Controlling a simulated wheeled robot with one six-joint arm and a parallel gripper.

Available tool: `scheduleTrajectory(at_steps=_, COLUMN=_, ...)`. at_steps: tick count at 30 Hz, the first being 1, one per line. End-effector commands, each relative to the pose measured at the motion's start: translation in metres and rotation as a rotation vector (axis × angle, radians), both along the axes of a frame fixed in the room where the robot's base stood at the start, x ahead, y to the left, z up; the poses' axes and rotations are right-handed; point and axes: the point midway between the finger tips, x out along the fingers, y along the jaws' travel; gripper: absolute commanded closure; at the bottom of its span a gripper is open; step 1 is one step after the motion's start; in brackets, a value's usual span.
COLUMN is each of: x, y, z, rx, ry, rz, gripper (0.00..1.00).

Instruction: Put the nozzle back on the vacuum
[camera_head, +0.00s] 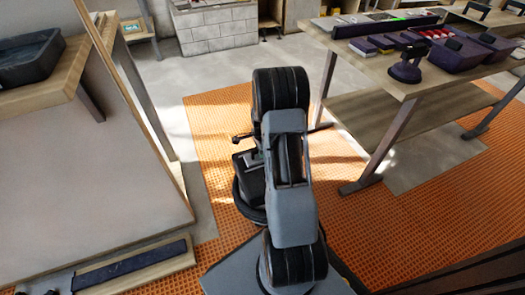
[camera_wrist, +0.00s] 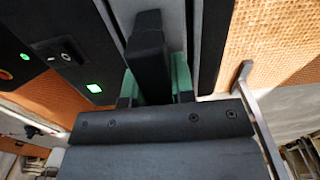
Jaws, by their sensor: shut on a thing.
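In the wrist view my gripper (camera_wrist: 155,92) has green finger pads shut on a black, block-shaped piece (camera_wrist: 148,42). It extends upward in the picture, along a grey strip. I cannot tell from its shape whether it is the nozzle. In the head view my arm covers the middle and hides the gripper. A dark machine with a round base (camera_head: 243,205) shows partly behind the arm; I cannot tell whether it is the vacuum. In the wrist view a black panel (camera_wrist: 75,55) with a green-lit button is left of the held piece.
A wooden workbench (camera_head: 440,75) with purple bins and tools stands at the right; its legs reach the orange floor matting (camera_head: 215,115). A bench with a dark tub (camera_head: 30,58) and a pale panel (camera_head: 90,165) stand at the left. Grey floor is open behind.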

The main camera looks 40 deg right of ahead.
Motion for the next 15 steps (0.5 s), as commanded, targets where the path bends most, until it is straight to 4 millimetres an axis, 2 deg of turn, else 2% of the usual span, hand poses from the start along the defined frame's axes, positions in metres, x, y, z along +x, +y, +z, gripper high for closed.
scheduleTrajectory(at_steps=1, x=0.0002, y=-0.0001, z=-0.0025, rx=0.0, ry=0.0, rz=0.0, gripper=0.99)
scheduleTrajectory(at_steps=2, x=0.0, y=0.0, z=-0.0017, rx=0.0, ry=0.0, rz=0.0, gripper=0.74)
scheduleTrajectory(at_steps=6, x=-0.0001, y=0.0001, z=-0.0015, rx=0.0, ry=0.0, rz=0.0, gripper=0.6)
scheduleTrajectory(at_steps=9, x=-0.0001, y=0.0001, z=-0.0015, rx=0.0, ry=0.0, rz=0.0, gripper=0.51)
scheduleTrajectory(at_steps=15, x=0.0, y=0.0002, z=-0.0012, rx=0.0, ry=0.0, rz=0.0, gripper=0.51)
